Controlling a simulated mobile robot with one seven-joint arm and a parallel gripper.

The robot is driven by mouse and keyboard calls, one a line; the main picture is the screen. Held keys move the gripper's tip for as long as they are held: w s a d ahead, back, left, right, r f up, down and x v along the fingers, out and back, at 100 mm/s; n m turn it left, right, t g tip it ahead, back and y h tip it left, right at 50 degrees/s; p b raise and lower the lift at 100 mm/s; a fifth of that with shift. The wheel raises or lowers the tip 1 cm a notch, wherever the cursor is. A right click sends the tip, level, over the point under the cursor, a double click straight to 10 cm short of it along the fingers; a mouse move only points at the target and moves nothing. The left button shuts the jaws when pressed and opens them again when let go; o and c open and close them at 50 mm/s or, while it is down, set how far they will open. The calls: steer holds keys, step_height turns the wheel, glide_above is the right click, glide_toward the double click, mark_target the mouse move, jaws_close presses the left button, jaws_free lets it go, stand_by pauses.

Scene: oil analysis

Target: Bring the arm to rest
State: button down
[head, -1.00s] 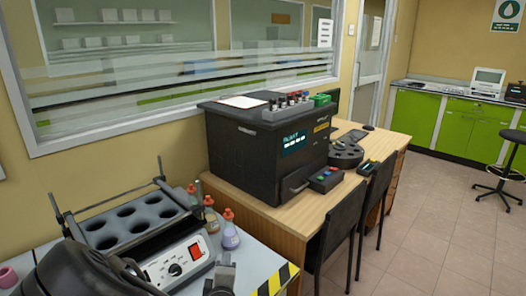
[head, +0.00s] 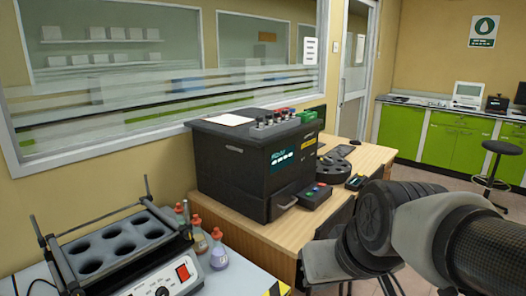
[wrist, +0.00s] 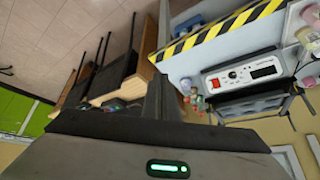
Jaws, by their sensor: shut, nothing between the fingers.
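My arm (head: 400,225) reaches in from the right edge of the head view, with pale and dark links in front of the wooden desk and floor. My gripper (wrist: 158,98) shows in the wrist view as a dark body along the bottom with its fingers together. Nothing is held in it. The wrist picture is turned, with the bench and desk appearing above the gripper. I cannot clearly make out the fingertips in the head view.
A heater block with round wells (head: 110,245) stands on the left bench beside several orange-capped bottles (head: 218,250). A black analyser (head: 255,165) stands on the wooden desk (head: 375,157). A stool (head: 495,165) and green cabinets (head: 455,140) are at the back right.

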steer(key=s+d+r+m+h+p, duration=0.1)
steer(key=s+d+r+m+p, duration=0.1)
steer(key=s+d+r, duration=0.3)
step_height(320, 180, up, 14)
steer(key=a+p, duration=0.1)
steer(key=p, duration=1.4)
steer(key=shift+s+a+n+p, duration=0.2)
steer(key=shift+a+n+p, duration=0.05)
steer(key=shift+n+p, duration=0.1)
